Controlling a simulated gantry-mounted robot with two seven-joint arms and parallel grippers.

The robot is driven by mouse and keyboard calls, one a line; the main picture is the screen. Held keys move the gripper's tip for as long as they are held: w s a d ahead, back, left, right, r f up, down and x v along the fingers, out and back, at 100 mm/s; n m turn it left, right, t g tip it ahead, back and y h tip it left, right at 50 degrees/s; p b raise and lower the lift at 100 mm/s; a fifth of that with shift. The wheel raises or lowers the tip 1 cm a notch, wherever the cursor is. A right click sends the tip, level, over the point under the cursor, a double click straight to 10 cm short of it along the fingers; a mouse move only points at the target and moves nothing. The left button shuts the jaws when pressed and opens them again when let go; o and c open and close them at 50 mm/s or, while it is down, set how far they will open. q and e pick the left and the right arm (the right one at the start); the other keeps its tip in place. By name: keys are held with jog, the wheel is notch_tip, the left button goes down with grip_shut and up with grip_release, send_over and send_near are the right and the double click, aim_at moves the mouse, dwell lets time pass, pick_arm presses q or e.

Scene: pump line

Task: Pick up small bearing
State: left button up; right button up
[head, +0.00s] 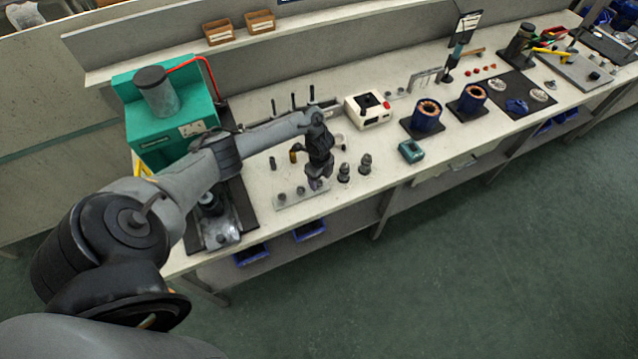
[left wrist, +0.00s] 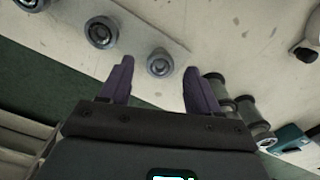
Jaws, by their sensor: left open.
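A light grey plate (head: 290,203) lies on the bench below my left gripper (head: 317,184) in the head view. Several round grey bearings stand in a row on it. In the left wrist view, the end bearing (left wrist: 160,62) shows between the two purple fingers of my left gripper (left wrist: 158,70). The gripper is open and empty, pointing down over the plate's right end. A middle bearing (left wrist: 101,32) and another bearing (left wrist: 32,3), cut off by the frame edge, lie farther left. Whether the fingertips reach down around the end bearing I cannot tell. My right gripper is not in view.
Two dark cylindrical parts (head: 344,173) stand just right of the gripper. A green machine (head: 165,122) stands at the bench's left end. A white box with a red button (head: 367,109) and a small teal device (head: 411,151) are farther right. The bench's front edge is close.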

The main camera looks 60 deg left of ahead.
pick_arm(q)
jog(key=shift+f, duration=0.25)
jog(key=shift+c, duration=0.3)
jog(key=c, duration=0.8)
jog(key=shift+r, duration=0.1)
jog(key=shift+r, duration=0.7)
notch_tip(320, 180, up, 3)
jog(key=shift+f+p, duration=0.15)
jog(key=shift+p, duration=0.25)
jog(key=d+r+p, duration=0.1)
jog(key=d+r, duration=0.1)
jog(key=d, duration=0.2)
jog(key=d+r+p, duration=0.2)
jog(key=d, duration=0.1)
jog(key=d+r+p, duration=0.1)
jog(key=d+r, duration=0.1)
jog(key=d, duration=0.2)
jog(key=shift+d+r, duration=0.35)
jog(key=shift+r, duration=0.05)
